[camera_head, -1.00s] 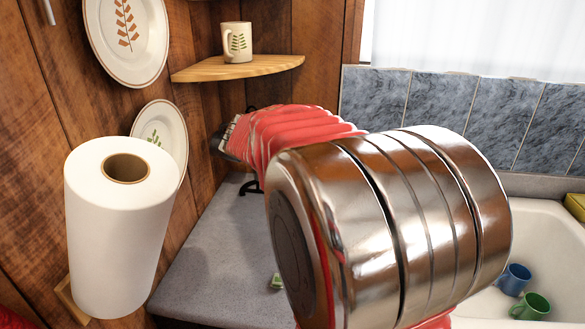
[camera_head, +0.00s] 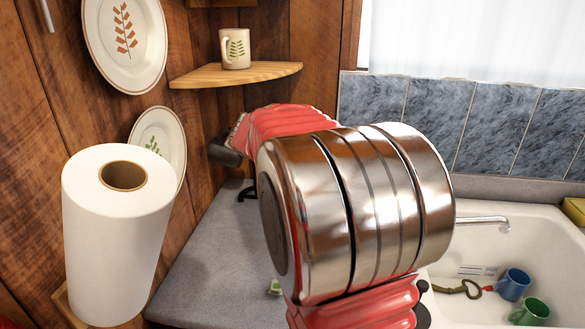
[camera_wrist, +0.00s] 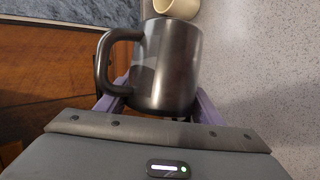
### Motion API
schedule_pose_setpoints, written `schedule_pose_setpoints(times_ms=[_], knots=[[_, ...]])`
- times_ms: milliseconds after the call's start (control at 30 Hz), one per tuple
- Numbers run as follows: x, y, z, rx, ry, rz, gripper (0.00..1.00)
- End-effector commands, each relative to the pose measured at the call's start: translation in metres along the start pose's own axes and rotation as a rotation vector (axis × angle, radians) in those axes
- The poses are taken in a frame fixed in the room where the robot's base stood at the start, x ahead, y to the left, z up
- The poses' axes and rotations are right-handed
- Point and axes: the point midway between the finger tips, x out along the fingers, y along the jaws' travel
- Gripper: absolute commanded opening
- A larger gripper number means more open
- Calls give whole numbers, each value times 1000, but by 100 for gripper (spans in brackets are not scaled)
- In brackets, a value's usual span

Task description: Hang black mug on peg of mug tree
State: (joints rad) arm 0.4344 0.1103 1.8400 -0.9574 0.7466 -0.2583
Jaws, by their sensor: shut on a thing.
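The black mug (camera_wrist: 165,70) is between the purple fingers of my gripper (camera_wrist: 160,104) in the wrist view, which are shut on it. Its handle points left and its body looks dark and glossy. In the head view my arm covers most of the gripper; a dark shape (camera_head: 222,152) shows at the arm's far end, and I cannot tell whether it is mug or gripper. A thin black curved piece (camera_head: 247,191) stands on the counter below it, perhaps part of the mug tree. The rest of the tree and its pegs are hidden.
A cream mug (camera_head: 235,48) stands on a wooden corner shelf (camera_head: 200,76). A paper towel roll (camera_head: 115,240) is at left, by wall plates (camera_head: 158,140). The sink (camera_head: 450,312) at right holds a blue mug (camera_head: 513,284) and a green mug (camera_head: 531,311).

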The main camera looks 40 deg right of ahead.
Motion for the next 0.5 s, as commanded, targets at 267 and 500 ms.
schedule_pose_setpoints(times_ms=[267,500], knots=[[9,8,-3,1,-1,1,30],[17,14,-6,0,-1,1,30]])
